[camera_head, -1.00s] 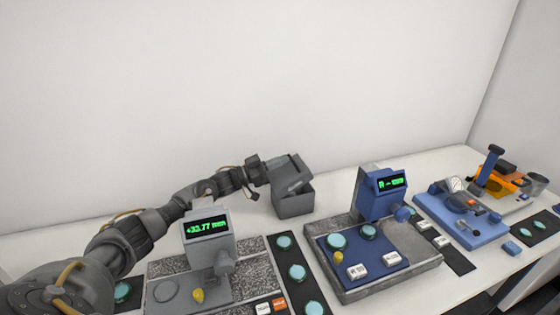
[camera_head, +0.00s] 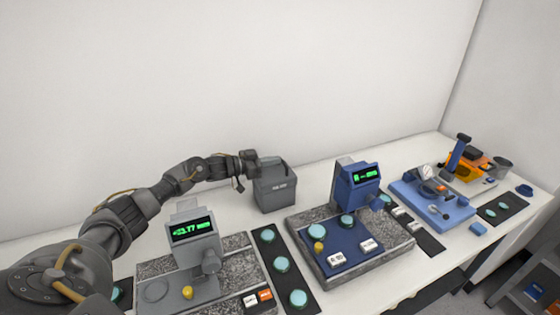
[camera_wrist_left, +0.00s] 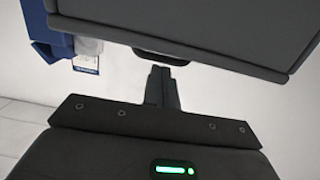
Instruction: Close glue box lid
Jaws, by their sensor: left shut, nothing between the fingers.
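The grey glue box (camera_head: 279,194) stands on the white table near the back wall, with a label on its front. Its lid (camera_head: 271,167) appears down over the top; whether it sits fully flush I cannot tell. My left gripper (camera_head: 247,166) is at the box's left side, close to the lid. In the left wrist view the left gripper (camera_wrist_left: 163,76) is shut and empty, its tips just below a large grey panel of the box (camera_wrist_left: 200,28). Contact is not clear. My right gripper is not in view.
A grey gauge (camera_head: 194,235) with a green display stands in front of the box. A blue gauge (camera_head: 356,188) on a granite plate is to its right. A dark strip with teal discs (camera_head: 280,264) lies between them. Blue and orange equipment (camera_head: 465,166) fills the far right.

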